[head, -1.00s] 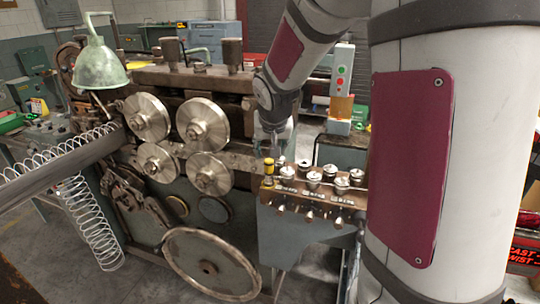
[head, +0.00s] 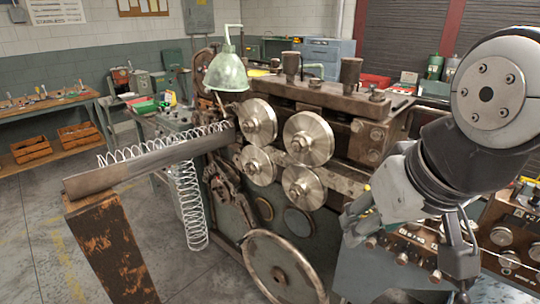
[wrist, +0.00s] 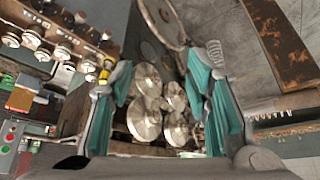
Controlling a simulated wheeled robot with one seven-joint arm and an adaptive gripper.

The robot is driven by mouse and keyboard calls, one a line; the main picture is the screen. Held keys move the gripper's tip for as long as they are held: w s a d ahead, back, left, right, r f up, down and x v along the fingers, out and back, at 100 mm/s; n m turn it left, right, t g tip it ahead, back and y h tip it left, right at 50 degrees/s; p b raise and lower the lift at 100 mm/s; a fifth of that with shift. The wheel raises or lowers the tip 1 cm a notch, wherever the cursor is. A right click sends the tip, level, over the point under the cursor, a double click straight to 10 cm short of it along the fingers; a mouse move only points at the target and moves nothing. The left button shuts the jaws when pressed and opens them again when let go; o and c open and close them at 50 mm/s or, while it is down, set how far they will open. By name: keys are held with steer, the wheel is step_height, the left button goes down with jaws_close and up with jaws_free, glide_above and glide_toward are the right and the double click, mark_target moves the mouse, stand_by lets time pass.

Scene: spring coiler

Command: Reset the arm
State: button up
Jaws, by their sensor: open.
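My gripper (head: 408,250) hangs at the right of the head view, in front of the knob panel (head: 385,240). Its fingers are spread apart with nothing between them. In the wrist view my gripper (wrist: 165,75) also shows open, with teal-padded fingers on either side. The coiler's round metal rollers (wrist: 145,112) show in the gap beyond the fingers. The panel's knobs (wrist: 62,50) and a yellow piece (wrist: 104,76) are left of the fingers there. In the head view my gripper and wrist hide part of the panel.
The coiling machine (head: 345,95) with its rollers and handwheel (head: 285,272) stands left of my gripper. A trough (head: 150,165) with springs juts out left, over a rusty post (head: 110,250). A green lamp (head: 226,70) is above. Floor at the left is clear.

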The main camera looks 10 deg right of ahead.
steer(key=shift+s+a, duration=0.35)
steer(key=shift+s, duration=0.3)
steer(key=shift+f, duration=0.1)
steer(key=shift+w+f+b, duration=0.65)
steer(key=shift+w+b, duration=0.1)
